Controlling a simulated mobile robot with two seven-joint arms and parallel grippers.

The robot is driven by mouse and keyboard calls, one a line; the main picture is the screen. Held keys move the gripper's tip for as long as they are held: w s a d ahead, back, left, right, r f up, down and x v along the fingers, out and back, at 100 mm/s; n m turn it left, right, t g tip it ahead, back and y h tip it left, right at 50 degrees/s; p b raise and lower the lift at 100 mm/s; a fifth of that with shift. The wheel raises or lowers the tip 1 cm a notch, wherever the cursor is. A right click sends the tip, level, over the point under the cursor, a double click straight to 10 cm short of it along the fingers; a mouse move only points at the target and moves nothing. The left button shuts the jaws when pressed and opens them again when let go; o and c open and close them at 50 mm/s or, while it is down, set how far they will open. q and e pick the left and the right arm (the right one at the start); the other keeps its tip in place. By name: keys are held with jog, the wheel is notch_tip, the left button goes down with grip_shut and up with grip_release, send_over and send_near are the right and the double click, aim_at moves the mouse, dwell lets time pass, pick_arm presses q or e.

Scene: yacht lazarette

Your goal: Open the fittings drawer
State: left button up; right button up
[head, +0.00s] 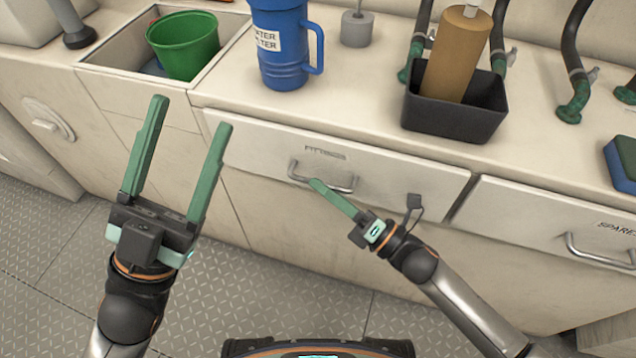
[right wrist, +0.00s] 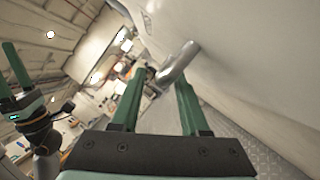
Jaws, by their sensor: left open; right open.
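The fittings drawer (head: 250,150) is a cream front under the counter with a "FITTINGS" label, and it looks shut. Its metal bar handle (head: 340,187) sits below the label. My right gripper (head: 315,182) is open with its fingertips at the handle. In the right wrist view the handle (right wrist: 178,63) shows at the tips of the fingers, partly between them; I cannot tell whether they touch it. My left gripper (head: 190,114) is open and empty, raised in front of the counter to the left of the drawer.
A spares drawer (head: 520,215) with its own handle lies to the right. On the counter stand a blue water jug (head: 280,45), a black bin (head: 455,118) holding a brown cylinder, and hoses. A green bucket (head: 185,45) sits in a recess at left. The grey floor (head: 50,260) is clear.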

jog(key=shift+x, duration=1)
jog(key=shift+d, duration=0.1)
grip_shut()
dwell(0.7)
